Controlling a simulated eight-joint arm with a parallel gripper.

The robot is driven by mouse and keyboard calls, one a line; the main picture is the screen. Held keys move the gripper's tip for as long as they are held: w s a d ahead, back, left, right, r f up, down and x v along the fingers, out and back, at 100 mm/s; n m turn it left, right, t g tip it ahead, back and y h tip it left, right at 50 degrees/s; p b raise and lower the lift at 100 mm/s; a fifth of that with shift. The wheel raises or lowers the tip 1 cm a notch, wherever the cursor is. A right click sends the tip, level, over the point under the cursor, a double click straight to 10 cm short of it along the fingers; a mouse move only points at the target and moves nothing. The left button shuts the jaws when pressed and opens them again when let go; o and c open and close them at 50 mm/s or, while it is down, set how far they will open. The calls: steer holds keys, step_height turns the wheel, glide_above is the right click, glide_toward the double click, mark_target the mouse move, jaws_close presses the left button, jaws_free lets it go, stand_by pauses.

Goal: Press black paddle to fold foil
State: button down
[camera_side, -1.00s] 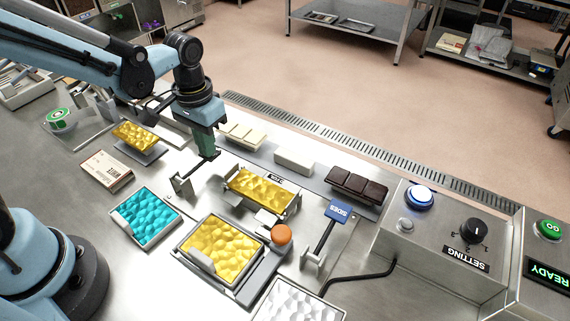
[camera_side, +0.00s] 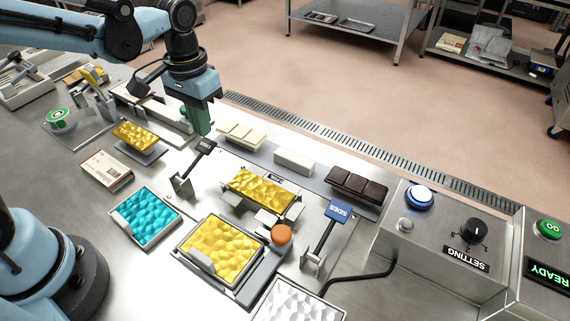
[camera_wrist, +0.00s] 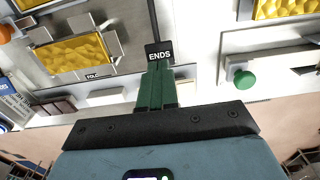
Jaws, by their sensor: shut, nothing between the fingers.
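The black paddle (camera_side: 206,147), labelled ENDS in the wrist view (camera_wrist: 159,53), stands tilted up on its lever. My gripper (camera_side: 200,128), with green fingers, is shut and empty just above and behind the paddle. In the wrist view the fingertips (camera_wrist: 158,68) appear right at the paddle's edge; I cannot tell whether they touch. The gold foil (camera_side: 262,188) lies flat in the fold station, which has metal flaps around it. It also shows in the wrist view (camera_wrist: 75,53).
A blue SIDES paddle (camera_side: 338,212) stands right of the fold station. Chocolate bars (camera_side: 357,187) lie behind it. An orange knob (camera_side: 281,234), a gold foil tray (camera_side: 190,257) and a teal foil tray (camera_side: 122,215) are in front. A green button (camera_wrist: 244,79) is beside my gripper.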

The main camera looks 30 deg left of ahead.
mark_target(201, 147)
steer(key=shift+r, duration=1.5)
steer(key=shift+s+a+r+t, duration=0.2)
steer(key=shift+s+a+t, duration=0.05)
steer(key=shift+s+t, duration=0.2)
steer(key=shift+s+a+t, duration=0.5)
steer(key=shift+s+t, duration=0.25)
steer(key=shift+t, duration=0.3)
steer(key=shift+s+a+t, duration=0.5)
steer(key=shift+s+t, duration=0.3)
steer(key=shift+t, duration=0.25)
steer(key=shift+s+a+t, duration=0.5)
steer(key=shift+s+t, duration=0.25)
steer(key=shift+t, duration=0.3)
steer(key=c, duration=1.8)
jaws_free()
